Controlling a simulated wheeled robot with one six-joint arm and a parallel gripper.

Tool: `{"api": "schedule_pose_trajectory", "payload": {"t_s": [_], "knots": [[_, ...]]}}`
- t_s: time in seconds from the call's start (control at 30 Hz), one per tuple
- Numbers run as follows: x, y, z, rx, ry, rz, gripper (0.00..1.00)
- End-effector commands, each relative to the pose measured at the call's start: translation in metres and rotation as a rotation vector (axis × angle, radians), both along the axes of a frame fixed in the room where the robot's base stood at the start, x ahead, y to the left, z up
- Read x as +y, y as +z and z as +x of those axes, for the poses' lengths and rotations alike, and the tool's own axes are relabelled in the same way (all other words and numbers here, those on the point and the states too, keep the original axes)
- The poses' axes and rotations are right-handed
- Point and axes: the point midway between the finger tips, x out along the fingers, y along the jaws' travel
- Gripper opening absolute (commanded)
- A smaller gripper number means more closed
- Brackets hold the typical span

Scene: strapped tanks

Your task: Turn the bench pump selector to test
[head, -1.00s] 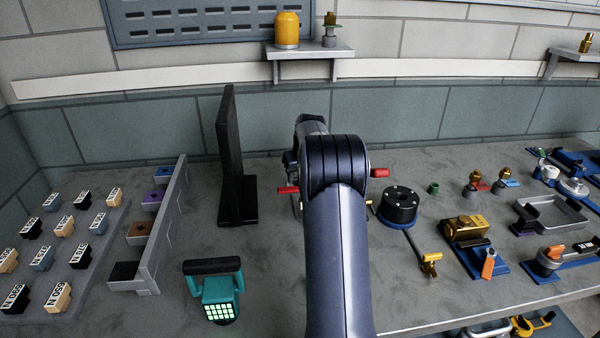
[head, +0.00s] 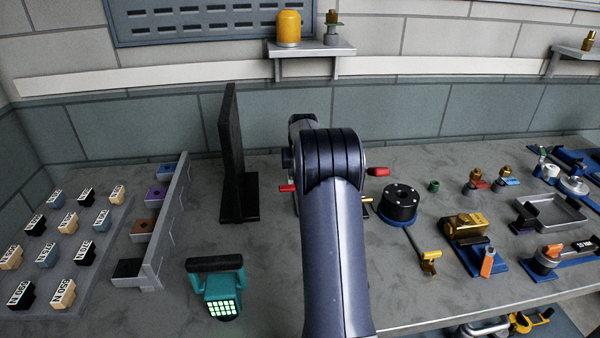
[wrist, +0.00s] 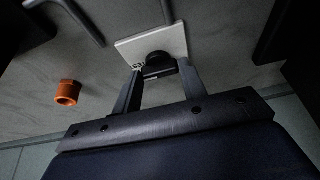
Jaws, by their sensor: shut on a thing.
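In the wrist view, a pale square plate (wrist: 174,39) carries a round dark knob (wrist: 158,57), which I take to be the pump selector. The knob's pointer and setting cannot be made out. In the head view my arm hides both the gripper and the selector.
Red-ended handles (head: 378,172) show on either side of my arm. A black upright panel (head: 231,150) stands to the left, and a black round device (head: 400,203) to the right. An orange nut (wrist: 67,92) lies near the gripper.

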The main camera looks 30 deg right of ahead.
Motion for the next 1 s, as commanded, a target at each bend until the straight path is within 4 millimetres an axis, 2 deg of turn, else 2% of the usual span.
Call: {"api": "schedule_pose_trajectory", "payload": {"t_s": [0.03, 0.27, 0.57, 0.67, 1.0], "knots": [[0.0, 0.001, 0.001, -0.004, -0.001, 0.0, 0.42], [0.0, 0.001, 0.0, -0.002, -0.001, 0.0, 0.61], [0.0, 0.003, -0.001, -0.002, 0.0, -0.001, 0.62], [0.002, 0.014, -0.004, -0.004, 0.0, -0.002, 0.62], [0.013, 0.075, -0.027, -0.005, -0.001, -0.002, 0.62]]}}
